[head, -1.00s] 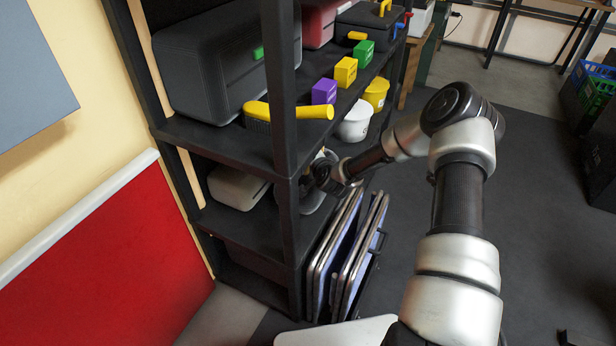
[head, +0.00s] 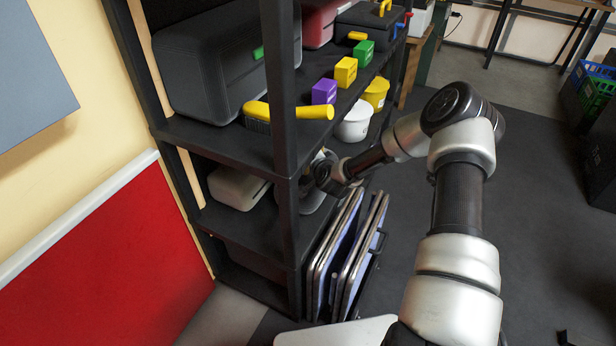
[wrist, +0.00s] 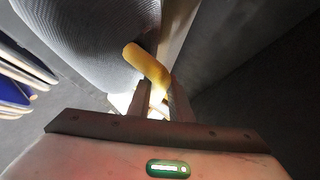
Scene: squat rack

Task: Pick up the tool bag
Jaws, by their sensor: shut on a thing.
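The tool bag appears to be the grey, ribbed, rounded body (wrist: 85,40) at the upper left of the wrist view, with a yellow handle (wrist: 147,64). My gripper (wrist: 162,97) is shut on this yellow handle, one finger on each side of it. In the head view, my gripper's wrist end reaches into the shelf below the one with the small boxes. A grey part of the bag (head: 313,204) shows there beside my arm. The shelf post and my arm hide most of the bag and my fingertips.
The black shelf post (head: 284,120) stands close left of my arm. A light grey case (head: 236,188) is left of the bag. Folded metal-framed items (head: 345,260) stand below.

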